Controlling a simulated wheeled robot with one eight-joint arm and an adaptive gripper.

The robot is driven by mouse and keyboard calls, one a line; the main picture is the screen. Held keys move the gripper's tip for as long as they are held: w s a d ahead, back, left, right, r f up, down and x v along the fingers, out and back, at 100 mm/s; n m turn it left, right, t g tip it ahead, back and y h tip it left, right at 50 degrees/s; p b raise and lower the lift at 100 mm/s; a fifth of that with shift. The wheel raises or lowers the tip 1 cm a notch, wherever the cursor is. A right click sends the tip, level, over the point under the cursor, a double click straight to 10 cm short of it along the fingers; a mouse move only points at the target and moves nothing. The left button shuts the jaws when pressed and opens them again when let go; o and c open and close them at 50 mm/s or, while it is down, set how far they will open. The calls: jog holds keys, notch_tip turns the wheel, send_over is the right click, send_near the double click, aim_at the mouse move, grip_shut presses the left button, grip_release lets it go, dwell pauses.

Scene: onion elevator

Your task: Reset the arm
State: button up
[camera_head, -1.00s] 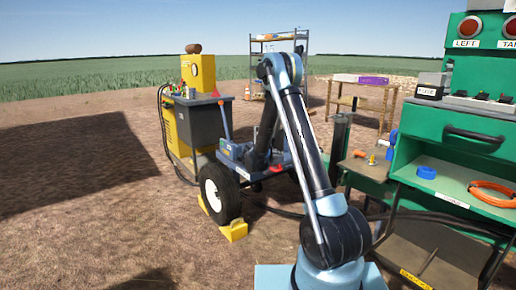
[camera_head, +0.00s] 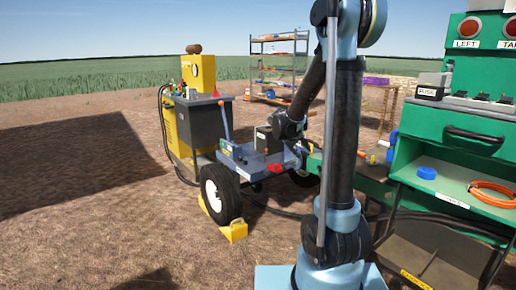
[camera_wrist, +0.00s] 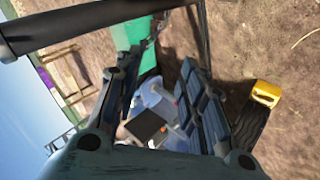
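My arm (camera_head: 340,130) stands at the front right of the head view. Its upper part rises nearly upright past the top edge, and its forearm slopes down to the left toward the wheeled cart (camera_head: 232,170). My gripper's fingers are not clear there. In the wrist view my gripper (camera_wrist: 163,58) has its two fingers well apart, with nothing held between them. Beyond the fingers a dark box-like item (camera_wrist: 145,125) and grey-blue parts show. I cannot tell how far they are from the fingers.
A yellow and dark machine (camera_head: 198,115) stands left of the cart. Yellow chocks (camera_head: 234,231) sit at its wheel. A shelf rack (camera_head: 278,65) stands behind. Open dirt lies left.

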jog(key=s+d+r+m+g+y, duration=0.1)
jog(key=s+d+r+g, duration=0.1)
jog(key=s, duration=0.9)
jog(key=s+a+f+m+g+y, duration=0.1)
jog(key=s+f, duration=0.3)
jog(key=s, duration=1)
jog(key=s+a+f+m+g+y, duration=0.1)
jog(key=s+f+y, duration=0.3)
jog(key=s, duration=1)
jog(key=shift+s+a+m, duration=0.25)
jog(key=shift+a+m, duration=0.35)
jog(key=shift+w+f, duration=0.15)
jog(key=shift+w, duration=0.35)
